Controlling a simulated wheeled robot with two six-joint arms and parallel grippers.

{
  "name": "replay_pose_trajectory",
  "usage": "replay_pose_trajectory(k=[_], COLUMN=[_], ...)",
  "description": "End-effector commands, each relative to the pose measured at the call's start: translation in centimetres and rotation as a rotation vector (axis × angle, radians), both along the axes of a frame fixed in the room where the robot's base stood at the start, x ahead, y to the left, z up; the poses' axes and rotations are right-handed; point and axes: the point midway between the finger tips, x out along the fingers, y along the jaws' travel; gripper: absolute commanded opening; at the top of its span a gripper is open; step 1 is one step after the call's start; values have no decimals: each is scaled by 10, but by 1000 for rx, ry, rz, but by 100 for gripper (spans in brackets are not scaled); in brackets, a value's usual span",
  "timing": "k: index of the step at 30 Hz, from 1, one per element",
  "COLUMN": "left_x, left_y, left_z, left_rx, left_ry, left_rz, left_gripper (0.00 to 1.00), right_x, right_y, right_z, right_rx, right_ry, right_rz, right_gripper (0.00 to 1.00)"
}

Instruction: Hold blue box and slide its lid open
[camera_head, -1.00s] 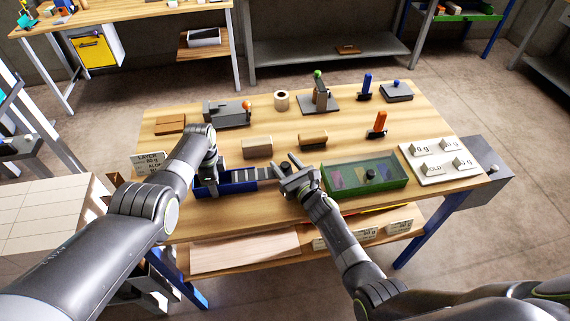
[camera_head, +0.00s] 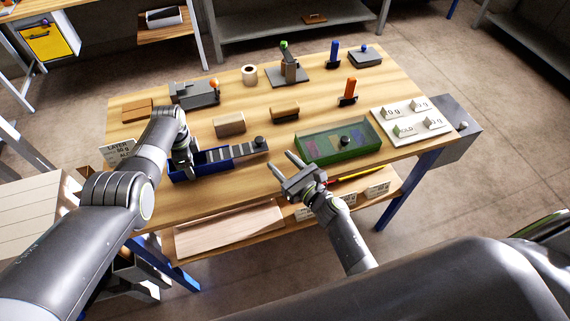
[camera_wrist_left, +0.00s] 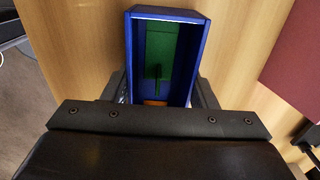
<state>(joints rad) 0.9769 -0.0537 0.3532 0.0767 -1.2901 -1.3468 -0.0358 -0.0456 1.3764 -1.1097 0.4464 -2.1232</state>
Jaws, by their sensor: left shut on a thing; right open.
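The blue box (camera_head: 215,168) sits at the left front of the wooden table. My left gripper (camera_head: 187,168) is shut on its left part, fingers on either side. In the left wrist view the open blue box (camera_wrist_left: 168,14) shows a green piece (camera_wrist_left: 158,50) and an orange one (camera_wrist_left: 155,102) inside; the gripper hides its near end. The grey striped lid (camera_head: 243,151) with a black knob (camera_head: 260,142) extends out past the box's right end. My right gripper (camera_head: 280,161) is open and empty, right of the knob and apart from it, near the front edge.
A green tray (camera_head: 348,155) with a clear-looking top stands to the right. Two brown blocks (camera_head: 229,124) (camera_head: 285,111) lie behind the lid. A white board with labels (camera_head: 415,120) lies at the far right. A lower shelf (camera_head: 230,230) sits under the table front.

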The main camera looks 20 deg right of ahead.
Motion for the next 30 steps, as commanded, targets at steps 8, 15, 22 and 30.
replay_pose_trajectory(k=[8,15,22,30], left_x=[0,0,0,0], left_y=[0,0,0,0], left_z=[0,0,0,1], left_rx=[0,0,0,-1], left_ry=[0,0,0,-1], left_rz=[0,0,0,0], left_gripper=[25,58,78,78], right_x=[-5,-5,-5,-5], right_y=[-2,-2,-2,-2], right_z=[0,0,0,0], right_rx=[-1,-1,-1,-1], right_ry=[0,1,1,1], right_rz=[0,0,0,0], right_gripper=[47,47,47,47])
